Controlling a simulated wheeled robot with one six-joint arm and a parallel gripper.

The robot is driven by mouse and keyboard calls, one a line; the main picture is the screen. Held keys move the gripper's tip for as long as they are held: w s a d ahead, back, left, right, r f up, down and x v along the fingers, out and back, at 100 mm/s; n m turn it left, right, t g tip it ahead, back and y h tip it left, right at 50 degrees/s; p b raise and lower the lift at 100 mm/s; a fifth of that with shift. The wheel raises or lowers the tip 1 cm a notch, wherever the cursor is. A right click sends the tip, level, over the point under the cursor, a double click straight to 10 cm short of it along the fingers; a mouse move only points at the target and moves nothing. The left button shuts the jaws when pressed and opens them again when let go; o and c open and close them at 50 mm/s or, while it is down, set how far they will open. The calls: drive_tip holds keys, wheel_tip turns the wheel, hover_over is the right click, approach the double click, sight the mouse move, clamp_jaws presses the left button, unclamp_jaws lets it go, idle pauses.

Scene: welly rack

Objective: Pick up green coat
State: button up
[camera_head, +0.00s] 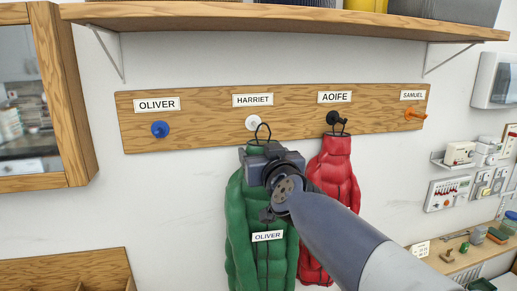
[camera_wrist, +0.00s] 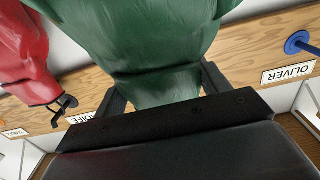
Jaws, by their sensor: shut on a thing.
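The green coat (camera_head: 240,225), a puffy coat with an OLIVER tag, hangs below the HARRIET label in the head view. My gripper (camera_head: 258,152) is shut on its neck, just under its black hanging loop (camera_head: 264,128). The loop stands up beside the white peg (camera_head: 252,123); I cannot tell whether it is still around the peg. In the wrist view the green coat (camera_wrist: 145,35) fills the space between the two dark fingers. My arm hides part of the coat's right side.
A red coat (camera_head: 334,175) hangs close on the right at the black peg (camera_head: 332,118) under AOIFE. The blue peg (camera_head: 160,129) under OLIVER and the orange peg (camera_head: 414,114) under SAMUEL are bare. A wooden shelf (camera_head: 200,14) juts out above the peg board.

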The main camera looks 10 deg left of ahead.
drive_tip(key=v, duration=1.2)
drive_tip(key=shift+p, duration=0.35)
drive_tip(key=shift+s+r, duration=0.1)
